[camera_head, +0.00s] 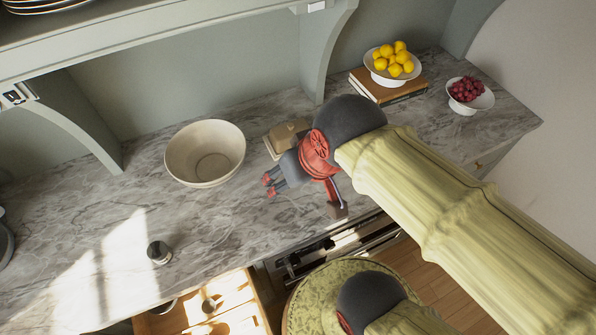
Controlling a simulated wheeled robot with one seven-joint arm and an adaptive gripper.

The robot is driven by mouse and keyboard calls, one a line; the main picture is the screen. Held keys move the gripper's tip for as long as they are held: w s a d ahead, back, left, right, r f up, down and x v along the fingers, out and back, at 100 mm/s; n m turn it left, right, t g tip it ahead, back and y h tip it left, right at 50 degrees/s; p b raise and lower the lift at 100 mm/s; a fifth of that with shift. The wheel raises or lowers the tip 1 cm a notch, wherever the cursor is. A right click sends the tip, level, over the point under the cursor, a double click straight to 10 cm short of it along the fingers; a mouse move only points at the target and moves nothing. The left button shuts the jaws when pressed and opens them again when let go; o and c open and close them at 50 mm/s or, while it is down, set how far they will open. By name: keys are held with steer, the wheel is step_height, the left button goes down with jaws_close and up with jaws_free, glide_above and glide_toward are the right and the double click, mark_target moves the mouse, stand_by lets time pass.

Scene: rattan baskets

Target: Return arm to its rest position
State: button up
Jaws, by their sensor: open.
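My gripper (270,185) is at the end of my yellow-green sleeved arm, which reaches in from the lower right. Its red fingertips are apart, with nothing between them. It is above the grey marble counter (110,215), to the right of and a little below a beige bowl (205,153). The bowl looks empty. A tan block-like thing (287,138) lies just behind the gripper and is partly hidden by it.
Yellow fruit fills a white bowl (393,78) on stacked books (395,97). Red fruit sits in another bowl (472,103). A small metal cylinder (159,252) stands near the front edge, above an open drawer (225,305). A shelf (160,35) overhangs the back.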

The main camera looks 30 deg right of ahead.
steer(key=shift+s+d+r+h, duration=0.15)
steer(key=shift+d+r+h, duration=0.15)
steer(key=shift+d+r, duration=0.25)
steer(key=shift+d+f, duration=0.1)
steer(key=shift+f, duration=0.05)
step_height(320, 180, down, 6)
steer(key=b, duration=0.6)
steer(key=shift+c, duration=0.6)
